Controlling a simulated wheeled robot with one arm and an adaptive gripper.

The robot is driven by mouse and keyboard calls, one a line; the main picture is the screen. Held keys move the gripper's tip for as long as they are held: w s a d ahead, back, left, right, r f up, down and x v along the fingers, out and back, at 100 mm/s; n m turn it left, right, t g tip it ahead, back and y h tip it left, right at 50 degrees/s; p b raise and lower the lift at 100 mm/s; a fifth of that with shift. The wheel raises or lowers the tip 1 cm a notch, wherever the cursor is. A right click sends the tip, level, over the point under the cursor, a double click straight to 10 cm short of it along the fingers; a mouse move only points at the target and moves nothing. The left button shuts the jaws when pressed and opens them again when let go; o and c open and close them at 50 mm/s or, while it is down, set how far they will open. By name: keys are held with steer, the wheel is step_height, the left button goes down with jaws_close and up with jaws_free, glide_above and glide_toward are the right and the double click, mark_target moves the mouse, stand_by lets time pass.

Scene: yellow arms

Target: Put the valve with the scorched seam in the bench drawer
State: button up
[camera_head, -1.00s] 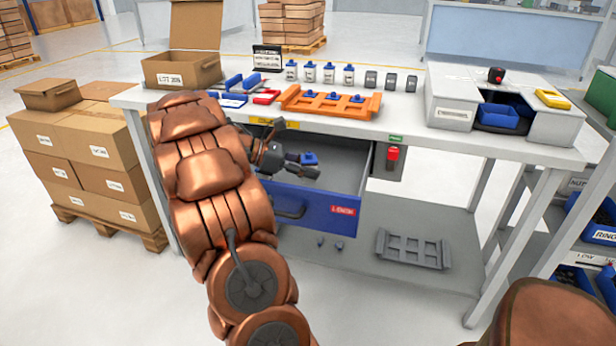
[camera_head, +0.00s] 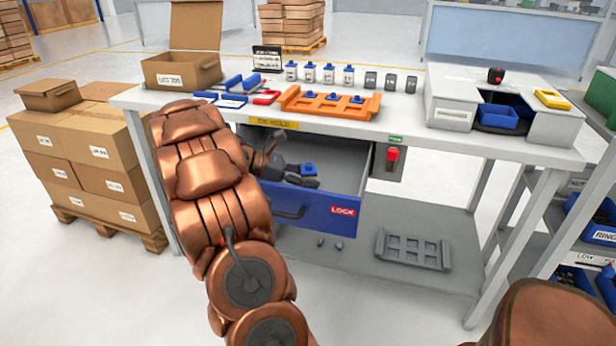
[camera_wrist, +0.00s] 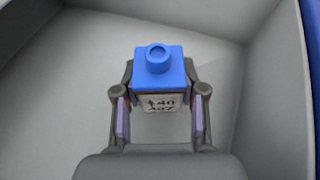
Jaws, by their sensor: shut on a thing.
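A valve (camera_wrist: 158,68) with a blue cap and a grey labelled body is between the fingers of my gripper (camera_wrist: 160,112) in the wrist view. My gripper is shut on it, inside the open drawer. In the head view the valve's blue cap (camera_head: 308,169) shows above the blue-fronted bench drawer (camera_head: 340,212), with my gripper (camera_head: 303,177) around it. The drawer's pale floor (camera_wrist: 70,100) is bare around the valve. I cannot see a scorched seam on the faces in view. Whether the valve touches the drawer floor is not clear.
On the bench (camera_head: 420,128) stand an orange rack (camera_head: 330,107) holding blue-capped pieces, several upright valves (camera_head: 328,73) and an open carton (camera_head: 182,70). Stacked boxes (camera_head: 85,155) stand at left. A grey rack (camera_head: 413,250) lies on the lower shelf.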

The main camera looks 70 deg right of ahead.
steer(key=o, duration=1.2)
steer(key=shift+f, duration=0.15)
steer(key=v, duration=0.4)
steer(key=p+v, duration=0.1)
steer(key=v, duration=0.3)
steer(key=r+p+v, duration=0.1)
steer(key=v, duration=0.3)
steer(key=shift+r, duration=0.15)
